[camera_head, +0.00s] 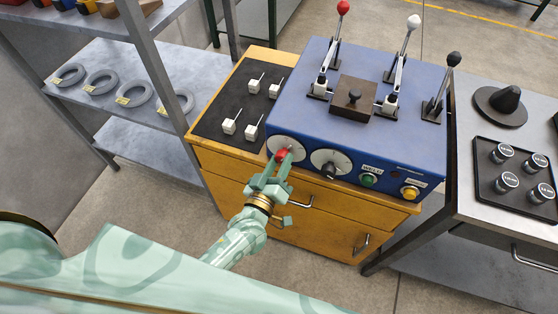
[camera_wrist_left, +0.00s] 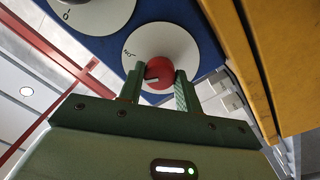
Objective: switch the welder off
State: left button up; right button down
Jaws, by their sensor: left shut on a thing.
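The welder is a blue box (camera_head: 320,140) on a yellow cabinet, with levers on top and dials on its front. A red knob (camera_head: 282,154) sits on a round white dial (camera_head: 292,143) at the left of the front panel. In the left wrist view the red knob (camera_wrist_left: 159,73) is between the two fingers, on the white dial (camera_wrist_left: 147,44). My left gripper (camera_head: 280,160) is shut on the red knob; it also shows in the left wrist view (camera_wrist_left: 160,88). The dial's lettering is too small to read surely. My right gripper is not in view.
A black-knobbed dial (camera_head: 330,163), a green button (camera_head: 369,180) and a yellow button (camera_head: 410,192) lie right of the red knob. A black mat (camera_head: 236,103) with several white pieces is left of the welder. A shelf post (camera_head: 158,70) stands further left.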

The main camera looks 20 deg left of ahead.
pick_arm(q)
jog(key=n, duration=0.5)
jog(key=shift+p, duration=0.35)
jog(key=shift+n, duration=0.3)
jog(key=o, duration=1)
jog(key=shift+s, duration=0.1)
jog(key=s, duration=1.6)
jog(key=shift+a+f+p, duration=0.35)
jog(key=shift+a+p, duration=0.05)
jog(key=shift+f, duration=0.1)
